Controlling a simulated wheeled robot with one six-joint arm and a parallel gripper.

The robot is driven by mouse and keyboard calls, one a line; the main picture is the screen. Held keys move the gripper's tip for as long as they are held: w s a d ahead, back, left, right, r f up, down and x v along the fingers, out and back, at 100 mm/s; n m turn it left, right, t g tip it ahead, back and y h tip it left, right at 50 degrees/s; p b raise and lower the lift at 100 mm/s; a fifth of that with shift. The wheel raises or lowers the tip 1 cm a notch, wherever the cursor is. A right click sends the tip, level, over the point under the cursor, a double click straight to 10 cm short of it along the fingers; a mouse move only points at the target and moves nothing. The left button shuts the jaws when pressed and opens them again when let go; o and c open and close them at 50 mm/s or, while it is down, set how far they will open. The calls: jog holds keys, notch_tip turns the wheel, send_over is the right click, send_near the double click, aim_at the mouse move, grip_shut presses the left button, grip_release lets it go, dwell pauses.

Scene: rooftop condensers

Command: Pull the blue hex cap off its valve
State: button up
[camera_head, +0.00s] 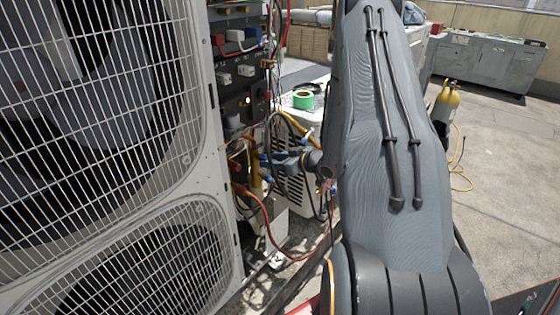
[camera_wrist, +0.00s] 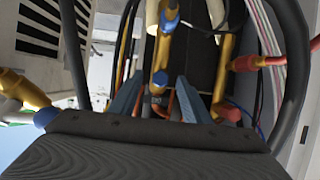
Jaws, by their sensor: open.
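My gripper (camera_wrist: 158,98) is open in the wrist view, its two blue-grey fingers on either side of a brass valve stem (camera_wrist: 161,50). A blue cap (camera_wrist: 159,79) at the near end of that stem shows between the fingertips; I cannot tell whether they touch it. Another blue fitting (camera_wrist: 170,22) is further up the same brass line, and a blue piece (camera_wrist: 45,117) is on a brass fitting at the left. In the head view my gripper (camera_head: 268,160) reaches left into the pipes beside the condenser; the cap between the fingers is not clear there.
The condenser's grille (camera_head: 100,110) fills the left. Red-capped brass valves (camera_wrist: 245,63) and dark hoses are close right of the fingers. A red hose (camera_head: 268,225) hangs below. Green tape (camera_head: 303,99) lies on a white unit behind.

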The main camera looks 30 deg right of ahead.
jog(key=shift+w+a+f, duration=0.1)
jog(key=shift+w+a, duration=0.05)
jog(key=shift+w, duration=0.1)
grip_shut()
dwell(0.3)
